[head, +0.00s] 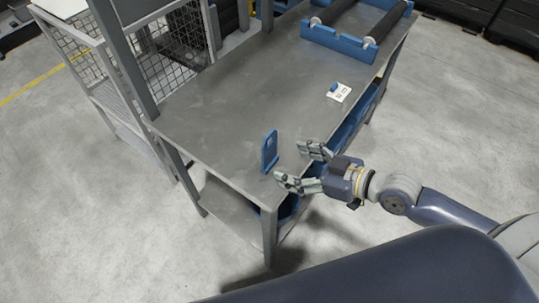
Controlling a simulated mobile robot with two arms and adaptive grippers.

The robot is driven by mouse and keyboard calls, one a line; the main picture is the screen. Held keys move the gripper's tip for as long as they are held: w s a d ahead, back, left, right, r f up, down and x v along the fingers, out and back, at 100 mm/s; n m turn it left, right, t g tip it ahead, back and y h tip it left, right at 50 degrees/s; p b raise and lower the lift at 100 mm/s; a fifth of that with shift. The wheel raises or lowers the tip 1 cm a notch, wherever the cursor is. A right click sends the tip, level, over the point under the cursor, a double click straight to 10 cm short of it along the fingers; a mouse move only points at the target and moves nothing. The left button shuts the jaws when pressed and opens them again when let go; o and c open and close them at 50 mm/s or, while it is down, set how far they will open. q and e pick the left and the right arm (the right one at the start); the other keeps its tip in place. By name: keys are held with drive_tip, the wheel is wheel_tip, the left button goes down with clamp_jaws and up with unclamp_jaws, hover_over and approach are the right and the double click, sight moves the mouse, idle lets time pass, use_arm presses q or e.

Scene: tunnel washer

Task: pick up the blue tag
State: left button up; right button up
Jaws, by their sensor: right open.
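The blue tag (270,151) stands upright on the grey metal table (225,117), close to its near corner. It is a flat blue plate with a small opening or light mark near its top. My right gripper (290,166) comes in from the right over the table's edge. Its two fingers are spread apart and point toward the tag. The gripper is just right of the tag, with a small gap visible, and holds nothing. My left gripper is not in view.
A white card with a small blue piece (339,91) lies farther back on the table. A blue frame with dark rollers (356,45) stands at the far end. A wire mesh guard (88,66) borders the left side. The table's middle is clear.

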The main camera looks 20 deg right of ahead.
sight(270, 159)
drive_tip(key=shift+p+x, duration=0.4)
drive_tip(key=shift+x, duration=2.75)
drive_tip(key=shift+a+r, duration=0.1)
drive_tip(key=shift+s, duration=0.1)
drive_tip(key=c, duration=1)
